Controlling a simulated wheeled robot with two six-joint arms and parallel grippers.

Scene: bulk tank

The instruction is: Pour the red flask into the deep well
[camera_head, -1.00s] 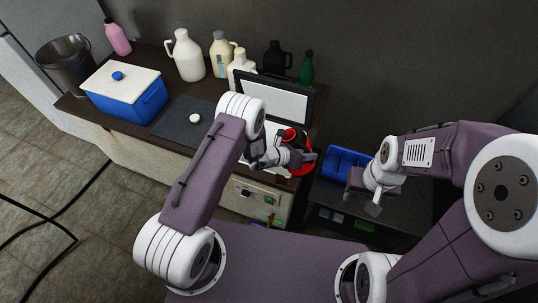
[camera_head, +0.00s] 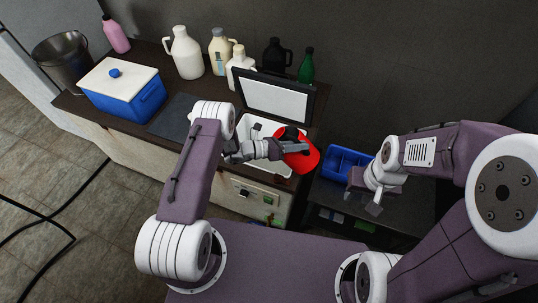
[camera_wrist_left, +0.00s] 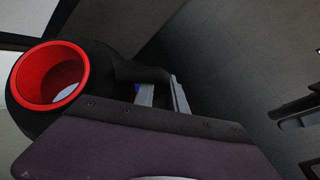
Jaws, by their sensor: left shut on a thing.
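The red flask (camera_head: 304,160) is held at the white basin (camera_head: 254,131) with the raised lid, which may be the deep well. Its broad red surface faces the head camera, and it appears tilted. In the left wrist view the flask (camera_wrist_left: 28,75) has a black body, a side handle and a round red mouth; what is inside is unclear. My left gripper (camera_head: 292,147) is shut on the flask, apparently by its handle. The flask and gripper partly hide the basin. My right gripper (camera_head: 369,197) hangs over the dark side table, apparently empty; its finger gap is unclear.
A raised framed lid (camera_head: 277,98) stands behind the basin. White, cream, black and green bottles line the wall. A blue cooler (camera_head: 125,92), a metal bucket (camera_head: 64,62) and a pink bottle (camera_head: 116,35) are at left. A blue bin (camera_head: 346,163) sits on the side table.

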